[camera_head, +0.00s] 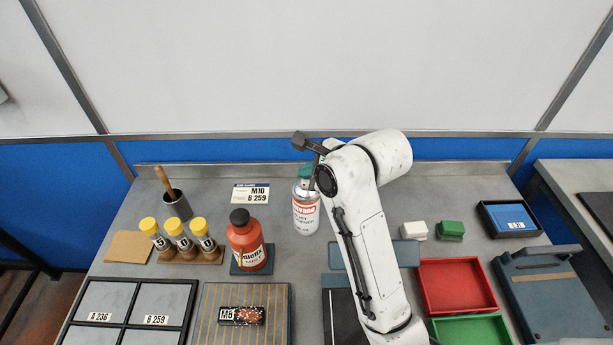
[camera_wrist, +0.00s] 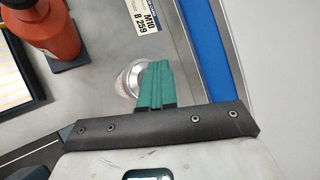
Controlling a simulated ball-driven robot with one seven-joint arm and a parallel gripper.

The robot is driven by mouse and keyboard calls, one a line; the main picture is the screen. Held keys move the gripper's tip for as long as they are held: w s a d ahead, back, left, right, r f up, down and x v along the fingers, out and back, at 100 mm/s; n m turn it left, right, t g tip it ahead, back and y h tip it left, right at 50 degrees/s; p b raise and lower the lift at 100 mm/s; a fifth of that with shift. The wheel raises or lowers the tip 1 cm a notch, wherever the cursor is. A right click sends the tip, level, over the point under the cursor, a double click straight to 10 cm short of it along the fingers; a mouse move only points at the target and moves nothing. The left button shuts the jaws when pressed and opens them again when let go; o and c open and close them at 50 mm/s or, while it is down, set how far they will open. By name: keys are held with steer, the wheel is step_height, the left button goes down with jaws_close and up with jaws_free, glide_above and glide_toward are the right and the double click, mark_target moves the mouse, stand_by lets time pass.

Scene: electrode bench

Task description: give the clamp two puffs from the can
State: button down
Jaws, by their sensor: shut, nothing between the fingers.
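The can (camera_head: 306,212), white and red with a label ending in "CLEANER", stands upright at the back middle of the bench. In the wrist view its round silver top (camera_wrist: 127,80) shows beside and partly under my fingers. My gripper (camera_head: 303,171) points down at the can's top, its teal fingers shut with nothing between them. The fingers also show in the wrist view (camera_wrist: 155,82); I cannot tell whether they touch the can. I cannot pick out the clamp for certain; my arm hides part of a blue-grey fixture (camera_head: 338,258) at the front middle.
A red bottle (camera_head: 246,248) stands left of the can, with several yellow-capped vials (camera_head: 174,229) farther left. A label card (camera_head: 250,193) lies behind the bottle. A red tray (camera_head: 455,287) and green tray (camera_head: 470,331) lie right of my arm. Bench around the can is mostly clear.

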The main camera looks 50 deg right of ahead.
steer(key=shift+r+p, duration=0.35)
steer(key=shift+p, duration=0.15)
step_height(320, 180, up, 6)
steer(key=p, duration=0.6)
steer(key=shift+p, duration=0.3)
stand_by(2.3)
